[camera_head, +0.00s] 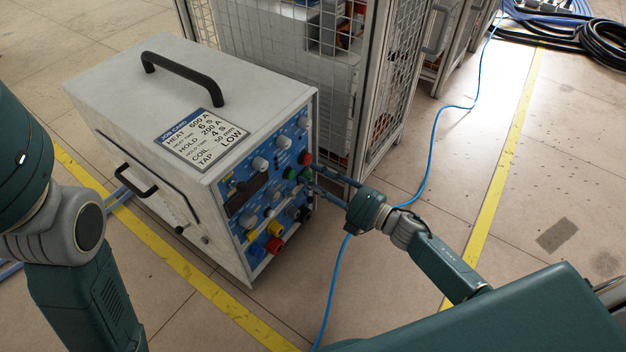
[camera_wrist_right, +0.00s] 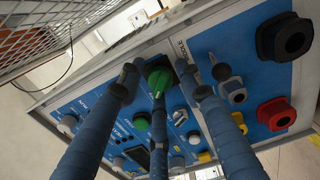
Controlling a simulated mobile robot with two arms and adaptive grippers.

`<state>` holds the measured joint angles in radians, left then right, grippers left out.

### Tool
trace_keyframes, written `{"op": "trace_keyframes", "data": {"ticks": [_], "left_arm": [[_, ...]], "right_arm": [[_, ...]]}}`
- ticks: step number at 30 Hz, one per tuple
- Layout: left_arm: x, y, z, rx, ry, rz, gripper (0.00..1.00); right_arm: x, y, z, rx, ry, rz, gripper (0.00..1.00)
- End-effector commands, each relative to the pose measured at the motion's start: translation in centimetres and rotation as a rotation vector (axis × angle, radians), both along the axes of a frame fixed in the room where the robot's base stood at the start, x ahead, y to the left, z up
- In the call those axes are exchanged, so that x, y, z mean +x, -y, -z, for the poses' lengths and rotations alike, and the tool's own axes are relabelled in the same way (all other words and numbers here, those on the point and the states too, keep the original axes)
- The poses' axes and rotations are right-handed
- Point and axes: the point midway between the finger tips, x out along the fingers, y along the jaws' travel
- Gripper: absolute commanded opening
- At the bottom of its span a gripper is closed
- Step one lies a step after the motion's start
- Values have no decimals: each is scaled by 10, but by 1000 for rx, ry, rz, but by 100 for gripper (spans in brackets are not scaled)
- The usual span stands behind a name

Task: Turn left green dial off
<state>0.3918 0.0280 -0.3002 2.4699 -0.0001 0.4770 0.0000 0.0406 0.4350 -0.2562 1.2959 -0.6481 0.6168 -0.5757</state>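The blue front panel of the grey heater box (camera_head: 115,85) carries two green dials. The left green dial (camera_head: 291,173) also shows in the right wrist view (camera_wrist_right: 141,122), lower down and clear of the fingertips. The other green dial (camera_head: 307,176) sits between the fingertips of my right gripper (camera_head: 317,179) and is partly covered in the head view. In the wrist view, this dial (camera_wrist_right: 159,78) shows between the blue fingers of my right gripper (camera_wrist_right: 158,74), which are spread apart. I cannot tell whether they touch it. My left gripper is out of view.
A red knob (camera_head: 305,157) is just above the green dials. Yellow (camera_head: 254,250) and red (camera_head: 274,246) sockets sit low on the panel. A mesh cage (camera_head: 385,90) stands close behind. A blue cable (camera_head: 427,165) crosses otherwise open floor at right.

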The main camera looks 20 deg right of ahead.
Motion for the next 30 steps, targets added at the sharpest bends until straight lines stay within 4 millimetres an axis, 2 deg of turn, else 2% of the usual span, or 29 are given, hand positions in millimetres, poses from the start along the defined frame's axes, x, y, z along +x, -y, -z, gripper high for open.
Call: {"op": "trace_keyframes", "data": {"ticks": [9,13,24,30], "left_arm": [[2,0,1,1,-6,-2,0],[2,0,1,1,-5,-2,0],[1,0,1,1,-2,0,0],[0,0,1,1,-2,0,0]], "right_arm": [[-1,-1,-1,3,1,-3,45],[-8,4,0,3,0,-4,45],[-67,50,0,1,-2,-2,45],[-89,68,0,2,-2,0,45]]}}
